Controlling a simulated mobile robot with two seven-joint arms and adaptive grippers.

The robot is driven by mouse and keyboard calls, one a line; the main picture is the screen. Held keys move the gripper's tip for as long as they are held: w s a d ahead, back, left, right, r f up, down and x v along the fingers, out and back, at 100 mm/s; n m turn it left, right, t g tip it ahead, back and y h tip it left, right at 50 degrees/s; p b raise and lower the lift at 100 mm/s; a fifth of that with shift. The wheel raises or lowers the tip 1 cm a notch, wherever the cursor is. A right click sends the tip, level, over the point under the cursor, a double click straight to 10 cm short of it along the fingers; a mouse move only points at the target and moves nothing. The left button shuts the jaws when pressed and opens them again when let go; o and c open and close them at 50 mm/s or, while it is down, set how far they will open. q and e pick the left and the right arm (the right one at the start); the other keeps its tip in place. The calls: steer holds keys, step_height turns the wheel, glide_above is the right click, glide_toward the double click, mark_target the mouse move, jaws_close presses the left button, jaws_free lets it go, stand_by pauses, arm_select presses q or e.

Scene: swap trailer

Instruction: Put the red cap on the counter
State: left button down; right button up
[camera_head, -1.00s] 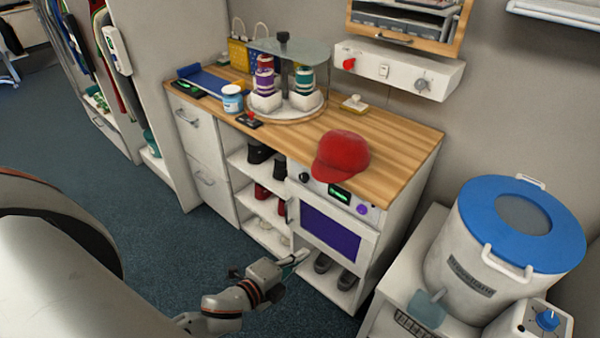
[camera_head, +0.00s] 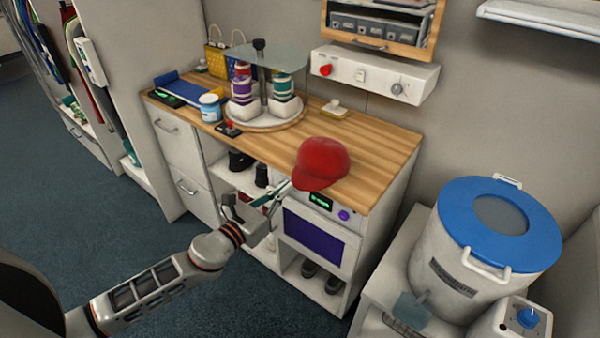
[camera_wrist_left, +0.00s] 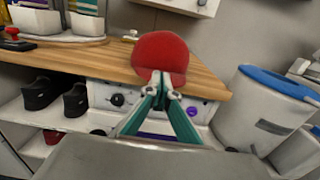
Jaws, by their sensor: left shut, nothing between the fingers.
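The red cap (camera_head: 321,163) rests on the wooden counter (camera_head: 385,150) at its front edge, above the oven-like unit, with its brim reaching over the edge. In the left wrist view the cap (camera_wrist_left: 160,55) is straight ahead, behind the fingertips. My left gripper (camera_head: 284,189) is shut and empty, just in front of and slightly below the brim. In the left wrist view its green-sided fingers (camera_wrist_left: 160,82) meet at the tips and overlap the cap's lower part. I cannot tell whether the tips touch the cap. My right gripper is out of view.
A white drum with a blue lid (camera_head: 480,250) is at the right. Shoes sit on shelves below. The counter right of the cap is clear.

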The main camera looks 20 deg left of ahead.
mark_target(308, 168)
arm_select(q)
steer(key=x, duration=0.7)
steer(key=shift+w+d, duration=0.1)
steer(key=shift+w, duration=0.1)
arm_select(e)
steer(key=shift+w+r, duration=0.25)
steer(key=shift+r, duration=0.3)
arm_select(q)
steer(key=x, duration=0.6)
steer(key=shift+w+b, duration=0.3)
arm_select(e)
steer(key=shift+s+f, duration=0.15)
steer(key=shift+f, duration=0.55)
arm_select(q)
steer(key=shift+s+f, duration=0.1)
